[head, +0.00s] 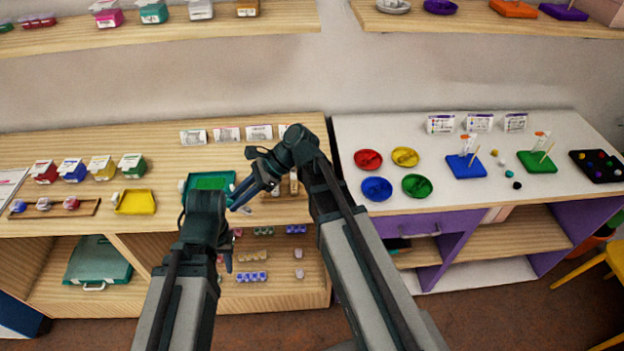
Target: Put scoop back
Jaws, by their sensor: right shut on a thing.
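My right gripper (240,195) is above the light wooden table, over the right end of a green tray (207,182). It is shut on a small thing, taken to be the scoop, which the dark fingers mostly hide. My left gripper (226,262) hangs lower, in front of the wooden unit's open shelves. Its fingers are small and dark, and I cannot tell whether they are open. A wooden rack (88,209) at the left front of the table holds a few small coloured pieces. A yellow tray (135,202) lies to its right.
Several small coloured boxes (73,170) stand behind the rack. Label cards (227,134) stand at the back. The white table (450,200) on the right carries coloured dishes (376,189) and bead boards (466,166). Wooden shelves (160,38) run above. Bare wood lies between boxes and cards.

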